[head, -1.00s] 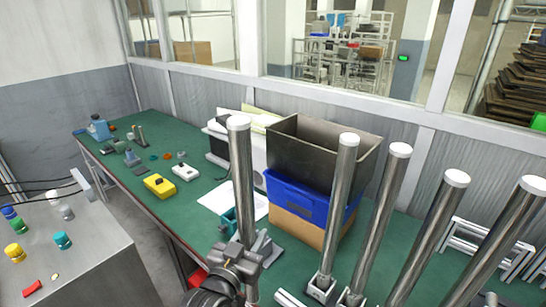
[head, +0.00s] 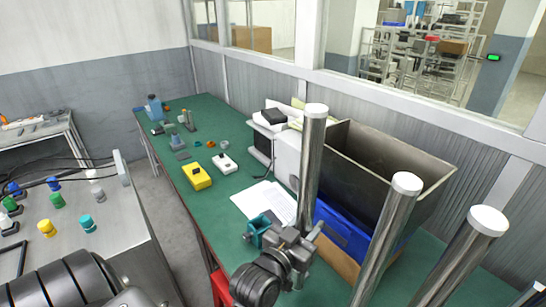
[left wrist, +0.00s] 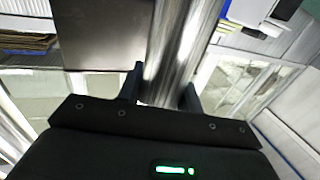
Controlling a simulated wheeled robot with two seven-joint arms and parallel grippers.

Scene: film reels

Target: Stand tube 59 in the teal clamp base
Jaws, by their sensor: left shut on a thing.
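My left gripper (head: 304,242) is shut on a tall shiny metal tube (head: 312,160) with a white cap. In the left wrist view the tube (left wrist: 175,55) passes between the two dark fingers. The teal clamp base (head: 260,228) is on the green bench just left of the gripper, partly hidden by it. The tube appears beside the clamp base, not in it. My right gripper is not in view.
More capped metal tubes (head: 391,235) (head: 458,250) stand close on the right. A dark open bin (head: 425,200) and a blue crate (head: 345,232) are behind the held tube. White paper (head: 262,203) and a yellow box (head: 196,177) lie on the bench (head: 215,215).

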